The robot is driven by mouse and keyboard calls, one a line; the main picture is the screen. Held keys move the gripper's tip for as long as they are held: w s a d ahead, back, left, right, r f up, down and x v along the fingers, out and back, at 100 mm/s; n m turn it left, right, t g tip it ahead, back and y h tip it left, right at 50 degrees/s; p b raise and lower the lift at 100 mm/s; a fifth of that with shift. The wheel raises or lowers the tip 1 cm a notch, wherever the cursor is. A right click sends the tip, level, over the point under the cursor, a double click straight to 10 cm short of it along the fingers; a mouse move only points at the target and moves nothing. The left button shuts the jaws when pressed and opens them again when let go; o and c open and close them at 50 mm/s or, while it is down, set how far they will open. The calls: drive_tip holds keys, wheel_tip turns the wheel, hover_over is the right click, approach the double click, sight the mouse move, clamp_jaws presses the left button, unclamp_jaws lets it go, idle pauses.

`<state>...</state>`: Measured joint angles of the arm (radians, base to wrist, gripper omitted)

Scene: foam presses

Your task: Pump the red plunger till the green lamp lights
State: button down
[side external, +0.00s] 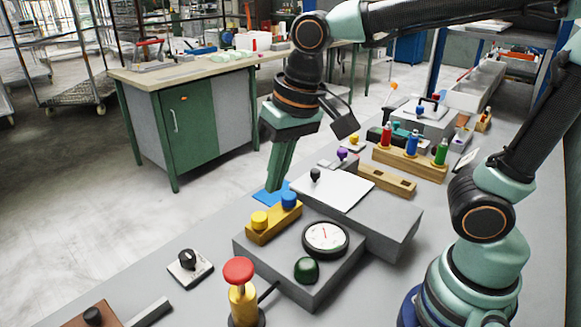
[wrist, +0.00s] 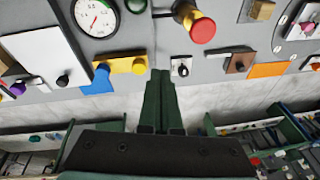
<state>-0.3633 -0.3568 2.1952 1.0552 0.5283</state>
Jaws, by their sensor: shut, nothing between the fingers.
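The red plunger (side external: 238,270) is a round red cap on a yellow cylinder at the front of the bench. It also shows in the wrist view (wrist: 203,30), right of my fingertips. A hose joins its base to a grey box (side external: 283,277). The green lamp (side external: 307,269) is a dark green dome on that box and looks unlit; in the wrist view it is partly cut off at the top edge (wrist: 137,5). My gripper (side external: 271,203) is shut and empty, fingers pointing down. It is apart from the plunger, behind it near the yellow block.
A dial gauge (side external: 326,238) sits on the grey box beside the lamp. A yellow block (side external: 272,222) with yellow and blue knobs stands behind the plunger. A black knob on a plate (side external: 188,262) lies left.

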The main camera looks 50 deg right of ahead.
drive_tip(key=m+g, duration=0.2)
hover_over(241, 271)
drive_tip(key=f, duration=0.2)
drive_tip(key=shift+s+a+r+h, duration=0.15)
drive_tip(key=shift+s+h, duration=0.15)
drive_tip(key=shift+w+f, duration=0.2)
drive_tip(key=shift+f, duration=1.55)
drive_tip(key=shift+w+f, duration=0.15)
drive_tip(key=shift+f, duration=1.6)
wheel_tip(241, 271, down, 4)
drive_tip(key=shift+f, duration=0.1)
drive_tip(key=s, duration=0.2)
drive_tip(key=s+r, duration=0.1)
drive_tip(key=shift+a, duration=0.3)
drive_tip(key=shift+r, duration=0.15)
